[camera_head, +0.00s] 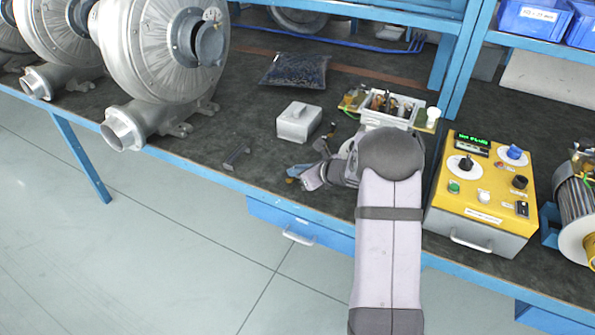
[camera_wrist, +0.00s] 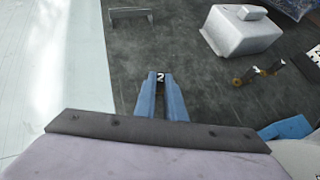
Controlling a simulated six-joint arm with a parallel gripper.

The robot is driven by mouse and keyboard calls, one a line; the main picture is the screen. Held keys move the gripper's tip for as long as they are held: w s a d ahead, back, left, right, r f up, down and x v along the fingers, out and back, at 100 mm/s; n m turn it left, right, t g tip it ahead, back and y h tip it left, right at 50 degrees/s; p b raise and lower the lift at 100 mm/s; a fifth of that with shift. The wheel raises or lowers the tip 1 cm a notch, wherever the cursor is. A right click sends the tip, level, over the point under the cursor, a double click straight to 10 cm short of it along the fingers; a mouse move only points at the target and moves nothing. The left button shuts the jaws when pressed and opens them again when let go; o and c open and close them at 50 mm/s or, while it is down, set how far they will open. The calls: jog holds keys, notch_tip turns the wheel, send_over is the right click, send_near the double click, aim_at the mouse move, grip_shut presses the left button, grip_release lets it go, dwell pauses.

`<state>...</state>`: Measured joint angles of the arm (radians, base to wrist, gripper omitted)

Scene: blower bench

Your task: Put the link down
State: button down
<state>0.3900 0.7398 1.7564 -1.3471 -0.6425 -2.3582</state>
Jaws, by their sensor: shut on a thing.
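My gripper (camera_wrist: 160,82) is shut on a small dark piece with a white mark, taken to be the link (camera_wrist: 160,77). Only its end shows between the blue fingers in the wrist view; the rest is hidden. In the head view my gripper (camera_head: 297,174) is low over the dark bench top (camera_head: 205,163), near its front edge. I cannot tell whether the held piece touches the bench. Small dark pieces with brass-coloured ends (camera_wrist: 256,72) lie to the right of the fingers in the wrist view.
A grey metal box (camera_head: 298,121) stands behind my gripper, with a dark bracket (camera_head: 237,155) to the left. An open terminal box (camera_head: 390,108) and a yellow control box (camera_head: 485,185) stand right. Blowers (camera_head: 160,50) fill the left. Bench surface between bracket and gripper is clear.

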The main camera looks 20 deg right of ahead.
jog(key=shift+f, duration=0.2)
jog(key=c, duration=1.8)
grip_release()
jog(key=shift+r, duration=0.2)
jog(key=shift+r+p, duration=0.2)
jog(key=shift+p, duration=0.2)
jog(key=shift+s+d+r, duration=0.1)
jog(key=shift+s+r, duration=0.05)
jog(key=shift+r, duration=0.05)
jog(key=v, duration=0.2)
jog(key=shift+s+d+r, duration=0.15)
jog(key=shift+s+d, duration=0.05)
jog(key=shift+s, duration=0.15)
jog(key=s+d+b, duration=0.1)
jog(key=s, duration=0.2)
jog(key=s+d+b, duration=0.1)
jog(key=s+d, duration=0.1)
jog(key=s, duration=0.2)
jog(key=s+d+b, duration=0.1)
jog(key=s, duration=0.3)
jog(key=shift+d, duration=0.2)
jog(key=shift+w, duration=0.1)
